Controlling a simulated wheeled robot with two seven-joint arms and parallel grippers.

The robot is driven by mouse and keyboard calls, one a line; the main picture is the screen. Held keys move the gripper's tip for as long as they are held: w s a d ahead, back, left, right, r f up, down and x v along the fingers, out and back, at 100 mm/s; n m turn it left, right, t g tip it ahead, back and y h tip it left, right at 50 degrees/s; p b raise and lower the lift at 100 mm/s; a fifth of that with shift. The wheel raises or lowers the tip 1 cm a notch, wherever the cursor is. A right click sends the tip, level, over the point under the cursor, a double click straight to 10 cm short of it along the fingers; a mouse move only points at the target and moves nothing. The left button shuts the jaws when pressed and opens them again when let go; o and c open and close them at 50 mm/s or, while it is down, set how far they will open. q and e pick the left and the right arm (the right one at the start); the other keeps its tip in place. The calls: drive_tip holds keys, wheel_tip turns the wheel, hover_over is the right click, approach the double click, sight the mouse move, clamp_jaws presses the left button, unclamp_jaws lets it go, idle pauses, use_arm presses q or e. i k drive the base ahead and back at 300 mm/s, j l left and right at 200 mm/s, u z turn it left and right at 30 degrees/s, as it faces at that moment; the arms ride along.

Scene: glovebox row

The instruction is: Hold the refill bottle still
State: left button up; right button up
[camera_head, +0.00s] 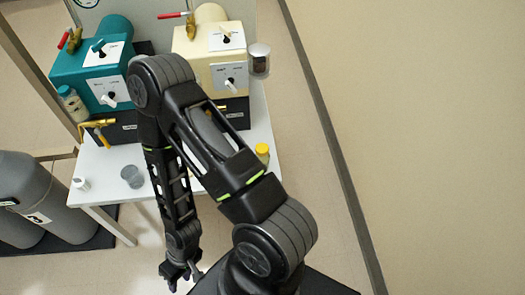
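I cannot tell for certain which vessel is the refill bottle. A small bottle with a yellow cap (262,151) stands at the right edge of the white table, partly hidden behind my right arm. A small white bottle or cap (81,184) sits at the table's left front. My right gripper (181,279) hangs low at the bottom of the picture, in front of the table and apart from these things. Its fingers are small and dark, so their opening is unclear. My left gripper is not in view.
The white table (105,190) bears a teal unit (75,70), a cream unit (192,48) and a grey cup (132,176). Jars hang on the units' sides. Grey cylinders (45,195) stand at left. Floor right of the table is clear up to the wall.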

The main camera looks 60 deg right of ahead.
sight(266, 160)
drive_tip(key=z, duration=2.1)
